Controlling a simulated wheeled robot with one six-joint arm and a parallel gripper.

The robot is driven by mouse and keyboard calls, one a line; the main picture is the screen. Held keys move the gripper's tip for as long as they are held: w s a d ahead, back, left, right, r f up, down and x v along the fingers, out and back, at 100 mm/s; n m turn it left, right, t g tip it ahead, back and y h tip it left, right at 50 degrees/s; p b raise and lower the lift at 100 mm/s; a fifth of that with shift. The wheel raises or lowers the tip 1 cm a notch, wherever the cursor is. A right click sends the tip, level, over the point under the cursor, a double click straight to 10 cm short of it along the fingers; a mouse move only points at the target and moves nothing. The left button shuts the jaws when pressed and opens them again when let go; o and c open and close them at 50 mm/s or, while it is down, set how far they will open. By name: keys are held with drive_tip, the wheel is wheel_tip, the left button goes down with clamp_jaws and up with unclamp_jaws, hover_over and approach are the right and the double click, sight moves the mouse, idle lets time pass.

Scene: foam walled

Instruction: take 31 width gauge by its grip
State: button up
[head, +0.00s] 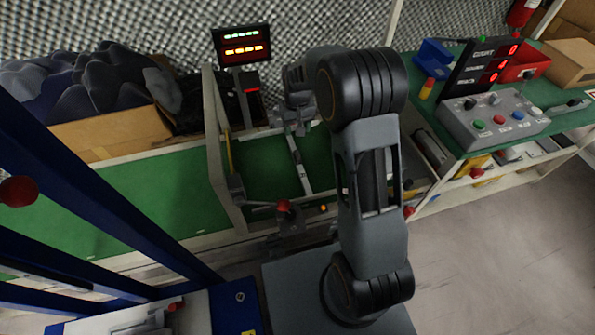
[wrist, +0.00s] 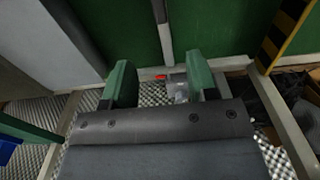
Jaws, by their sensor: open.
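My gripper (wrist: 160,85) is open in the wrist view, its two green fingers apart with no object visibly held between them. In the head view my gripper (head: 290,128) hangs over the far side of the green conveyor belt, partly behind my arm. I cannot make out the width gauge or its number for certain. A narrow grey bar (head: 300,165) lies across the belt below my gripper; it also shows in the wrist view (wrist: 163,35), running toward the space between the fingers. A small red piece (wrist: 160,77) and a pale grey patch (wrist: 178,92) show between the fingertips.
A frame post (head: 216,150) stands left of the gripper beside a lit display (head: 242,44). A red-knobbed lever (head: 284,206) is at the belt's near edge. A cardboard box (head: 110,135) of dark lumps is at left; a control box (head: 493,120) sits on the right table.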

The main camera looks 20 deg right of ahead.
sight(297, 153)
drive_tip(key=f+b, duration=0.1)
drive_tip(key=f, duration=0.6)
drive_tip(key=f+b, duration=0.1)
drive_tip(key=f, duration=0.2)
drive_tip(key=shift+w+f+b, duration=0.3)
drive_tip(key=shift+b, duration=0.05)
drive_tip(key=shift+s+f+b, duration=0.15)
drive_tip(key=shift+f+b, duration=0.45)
drive_tip(key=shift+f, duration=0.75)
drive_tip(key=shift+s+f+b, duration=0.15)
drive_tip(key=shift+f+b, duration=0.4)
drive_tip(key=shift+f, duration=0.75)
drive_tip(key=shift+c, duration=0.2)
clamp_jaws()
